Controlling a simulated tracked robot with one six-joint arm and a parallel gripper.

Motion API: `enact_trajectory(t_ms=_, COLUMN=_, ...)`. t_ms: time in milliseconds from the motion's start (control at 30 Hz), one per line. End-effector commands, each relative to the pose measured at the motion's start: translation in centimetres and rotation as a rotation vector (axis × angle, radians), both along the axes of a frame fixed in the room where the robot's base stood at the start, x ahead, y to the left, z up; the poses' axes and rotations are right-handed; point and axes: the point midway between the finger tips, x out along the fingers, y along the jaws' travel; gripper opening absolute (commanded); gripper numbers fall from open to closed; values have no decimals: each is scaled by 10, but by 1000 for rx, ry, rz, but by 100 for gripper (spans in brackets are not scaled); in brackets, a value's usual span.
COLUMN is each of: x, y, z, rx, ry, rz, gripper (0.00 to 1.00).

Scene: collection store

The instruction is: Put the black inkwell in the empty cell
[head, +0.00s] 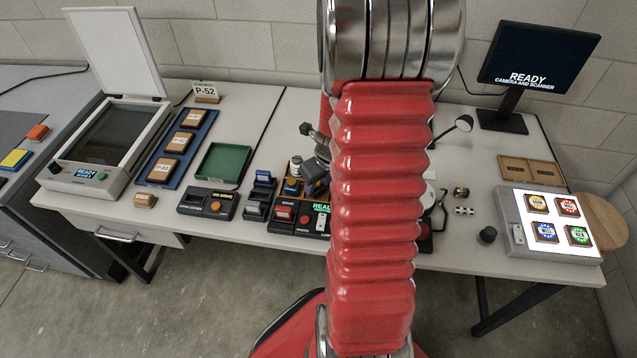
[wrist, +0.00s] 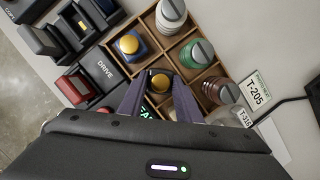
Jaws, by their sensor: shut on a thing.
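In the wrist view my gripper (wrist: 158,92) has its two fingers closed on the black inkwell (wrist: 159,82), a dark body with a round yellow top. It is at the near side of the wooden crate (wrist: 113,53), which is divided into cells. I cannot tell whether the inkwell is inside a cell or above it. The blue inkwell (wrist: 130,46), also yellow-topped, sits in a corner cell. Grey-topped bottles stand in other cells: one pale (wrist: 171,15), one green (wrist: 197,54), one brown (wrist: 214,88). The fingers and palm hide the near cells. In the head view, my arm hides most of this.
Dark switch units (wrist: 98,75) stand close to the crate's left side. A clear bottle (wrist: 224,118) and a T-205 label (wrist: 257,90) are at its right. In the head view, a green tray (head: 223,163) lies left and a lit panel (head: 515,236) right.

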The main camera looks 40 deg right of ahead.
Motion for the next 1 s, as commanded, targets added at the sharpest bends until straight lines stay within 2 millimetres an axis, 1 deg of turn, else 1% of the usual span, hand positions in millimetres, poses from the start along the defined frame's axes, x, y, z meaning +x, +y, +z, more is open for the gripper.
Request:
enact_trajectory(t_ms=67, x=0, y=0, z=-3, rx=-1, ry=0, rz=1, gripper=7)
enact_trajectory(t_ms=400, x=0, y=0, z=-5, rx=0, ry=0, rz=0, gripper=7)
enact_trajectory(t_ms=433, x=0, y=0, z=-5, rx=0, ry=0, rz=0, gripper=32)
enact_trajectory(t_ms=533, x=0, y=0, z=-5, rx=0, ry=0, rz=0, gripper=39)
enact_trajectory(t_ms=800, x=0, y=0, z=-4, rx=-1, ry=0, rz=0, gripper=39)
enact_trajectory(t_ms=1000, x=-2, y=0, z=4, rx=-1, ry=-2, rz=0, gripper=39)
